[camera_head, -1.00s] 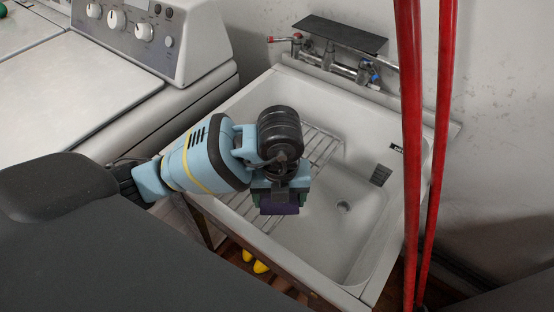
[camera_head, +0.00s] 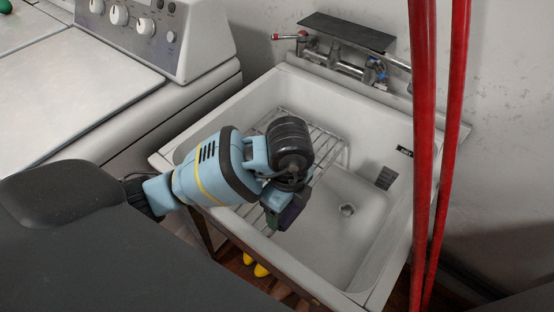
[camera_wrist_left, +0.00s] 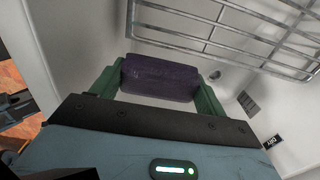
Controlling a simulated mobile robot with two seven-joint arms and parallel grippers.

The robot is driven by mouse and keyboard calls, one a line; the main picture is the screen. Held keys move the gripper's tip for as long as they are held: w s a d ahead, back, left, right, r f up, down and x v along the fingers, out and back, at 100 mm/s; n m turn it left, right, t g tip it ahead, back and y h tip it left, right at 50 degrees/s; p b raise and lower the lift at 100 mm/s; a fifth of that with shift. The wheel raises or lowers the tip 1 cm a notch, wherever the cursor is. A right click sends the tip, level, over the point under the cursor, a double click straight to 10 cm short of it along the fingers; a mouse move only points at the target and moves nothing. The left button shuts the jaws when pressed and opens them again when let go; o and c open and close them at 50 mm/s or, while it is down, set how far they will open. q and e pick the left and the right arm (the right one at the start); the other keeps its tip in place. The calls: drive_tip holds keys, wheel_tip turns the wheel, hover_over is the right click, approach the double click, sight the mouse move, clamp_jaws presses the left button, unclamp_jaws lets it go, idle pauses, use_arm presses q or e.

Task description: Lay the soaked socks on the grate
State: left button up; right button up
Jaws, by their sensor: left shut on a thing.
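My left gripper (camera_head: 281,212) is over the white utility tub and shut on a dark purple rolled sock (camera_head: 293,211). In the left wrist view the sock (camera_wrist_left: 160,78) sits between the two green fingers of the gripper (camera_wrist_left: 158,84). The wire grate (camera_head: 322,143) spans the left part of the tub, partly hidden behind my left arm. In the left wrist view the grate (camera_wrist_left: 235,32) shows above the sock, apart from it in the picture. My right gripper is not in view.
The tub (camera_head: 358,262) has a bare basin with a drain (camera_head: 347,209). A tap (camera_head: 345,64) is on the wall behind it. Two red poles (camera_head: 437,150) stand at the right. A white washing machine (camera_head: 75,85) is at the left. Something yellow (camera_head: 261,270) lies on the floor below.

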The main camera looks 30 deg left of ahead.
use_arm(q)
drive_tip(key=w+a, duration=0.3)
drive_tip(key=w+a+f, duration=0.1)
drive_tip(key=w+a, duration=0.2)
drive_tip(key=a, duration=0.1)
drive_tip(key=w+a, duration=0.3)
drive_tip(key=a, duration=0.1)
drive_tip(key=shift+w+f+b, duration=0.2)
drive_tip(key=shift+w+b, duration=0.1)
drive_tip(key=shift+w+a, duration=0.3)
drive_tip(key=shift+w+a+f, duration=0.15)
drive_tip(key=shift+a+f, duration=0.05)
drive_tip(key=shift+f, duration=0.05)
wheel_tip(320, 180, down, 3)
drive_tip(key=shift+f, duration=0.1)
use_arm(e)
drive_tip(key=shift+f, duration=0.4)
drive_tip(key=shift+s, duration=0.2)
use_arm(q)
drive_tip(key=o, duration=1)
drive_tip(key=shift+f, duration=0.1)
